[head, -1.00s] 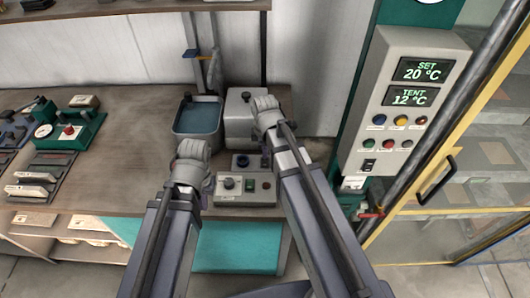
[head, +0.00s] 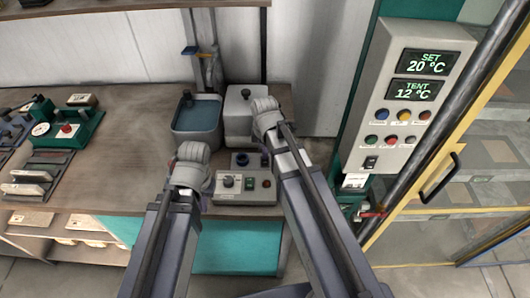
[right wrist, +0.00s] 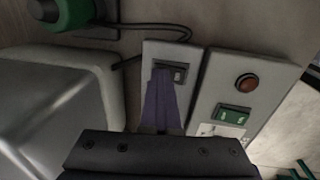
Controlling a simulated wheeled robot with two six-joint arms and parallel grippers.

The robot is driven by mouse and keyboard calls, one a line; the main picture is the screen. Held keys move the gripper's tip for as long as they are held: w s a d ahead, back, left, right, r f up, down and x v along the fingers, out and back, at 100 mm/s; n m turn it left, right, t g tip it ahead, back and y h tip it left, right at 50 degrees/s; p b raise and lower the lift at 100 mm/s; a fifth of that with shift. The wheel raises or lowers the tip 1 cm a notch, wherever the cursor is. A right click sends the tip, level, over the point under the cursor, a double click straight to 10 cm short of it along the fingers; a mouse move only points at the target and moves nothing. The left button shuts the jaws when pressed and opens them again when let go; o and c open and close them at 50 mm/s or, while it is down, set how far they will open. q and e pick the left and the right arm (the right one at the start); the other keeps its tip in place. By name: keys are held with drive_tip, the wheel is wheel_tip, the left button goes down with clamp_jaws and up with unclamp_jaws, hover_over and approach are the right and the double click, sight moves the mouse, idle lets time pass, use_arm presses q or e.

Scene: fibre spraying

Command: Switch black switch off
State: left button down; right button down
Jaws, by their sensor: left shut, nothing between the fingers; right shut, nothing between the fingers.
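A small grey plate with a black switch (right wrist: 180,74) lies in front of my right gripper (right wrist: 160,76) in the right wrist view. The purple fingers are shut and empty, with their tips at the switch's left edge; I cannot tell whether they touch. In the head view the black switch (head: 242,160) is on the plate behind the grey control box (head: 262,198). My right gripper (head: 265,160) reaches down at the plate's right side. My left gripper (head: 207,190) is beside the control box's left side, its fingers mostly hidden by its wrist.
The control box has a green rocker (right wrist: 234,113) and a red round button (right wrist: 246,82). A grey box (head: 239,118) and a blue tray (head: 198,118) stand behind. A tall panel (head: 405,105) at the right carries displays, buttons and another black rocker (head: 371,163).

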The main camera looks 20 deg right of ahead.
drive_tip(key=shift+s+a, duration=0.2)
drive_tip(key=shift+s, duration=0.65)
use_arm(q)
drive_tip(key=shift+r, duration=0.1)
use_arm(e)
drive_tip(key=shift+w, duration=0.1)
